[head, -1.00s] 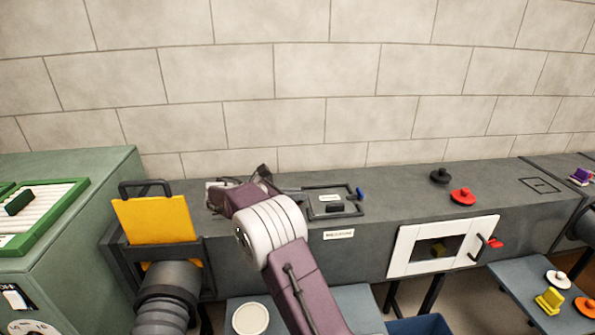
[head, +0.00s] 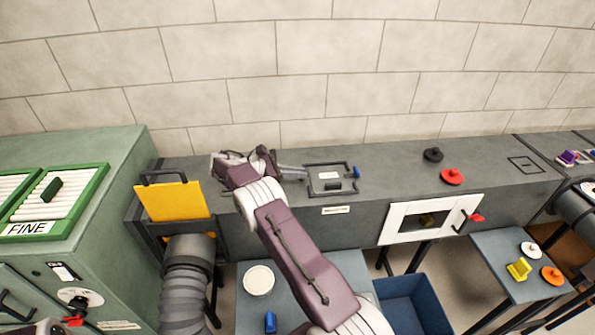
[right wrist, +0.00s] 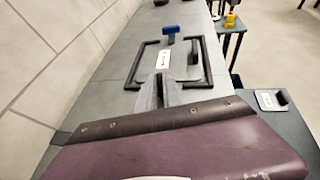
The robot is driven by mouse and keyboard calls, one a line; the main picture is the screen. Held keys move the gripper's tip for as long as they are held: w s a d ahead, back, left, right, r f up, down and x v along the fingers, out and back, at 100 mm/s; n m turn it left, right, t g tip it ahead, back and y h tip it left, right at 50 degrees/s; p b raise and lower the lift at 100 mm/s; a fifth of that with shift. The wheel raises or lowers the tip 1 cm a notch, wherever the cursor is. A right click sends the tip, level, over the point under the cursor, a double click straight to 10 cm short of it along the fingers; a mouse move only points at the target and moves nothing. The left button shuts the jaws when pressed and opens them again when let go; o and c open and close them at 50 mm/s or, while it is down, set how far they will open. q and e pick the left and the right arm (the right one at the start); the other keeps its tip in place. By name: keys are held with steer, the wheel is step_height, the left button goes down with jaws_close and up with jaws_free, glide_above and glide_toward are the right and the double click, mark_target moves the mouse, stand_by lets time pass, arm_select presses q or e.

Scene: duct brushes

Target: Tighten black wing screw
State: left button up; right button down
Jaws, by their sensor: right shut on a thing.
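A dark rectangular frame around a hatch (head: 349,190) lies on top of the grey duct, with a small white label. It also shows in the right wrist view (right wrist: 136,62). My right gripper (head: 303,173) is shut at the hatch's left edge; in the right wrist view its grey fingers (right wrist: 158,88) meet at that edge. The black wing screw is hidden between the fingers, so its angle cannot be told. A blue wing screw (head: 356,171) stands at the opposite edge, also seen in the right wrist view (right wrist: 171,31). My left gripper is out of view.
A yellow plate (head: 172,201) with a black handle stands left of the hatch. Black (head: 433,154) and red (head: 452,176) round knobbed pieces lie on the duct to the right. The wall rises close behind.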

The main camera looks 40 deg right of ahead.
steer(key=shift+f, duration=0.1)
steer(key=c, duration=1.5)
jaws_free()
steer(key=shift+r, duration=0.2)
steer(key=r, duration=0.4)
steer(key=shift+s+d+b, duration=0.15)
steer(key=shift+s+b, duration=0.05)
steer(key=shift+b, duration=0.1)
steer(key=s+d+r+b, duration=0.2)
steer(key=s+r, duration=0.4)
steer(key=s, duration=0.4)
steer(key=shift+s+d+r, duration=0.3)
steer(key=shift+d+r, duration=0.05)
steer(key=shift+d, duration=0.55)
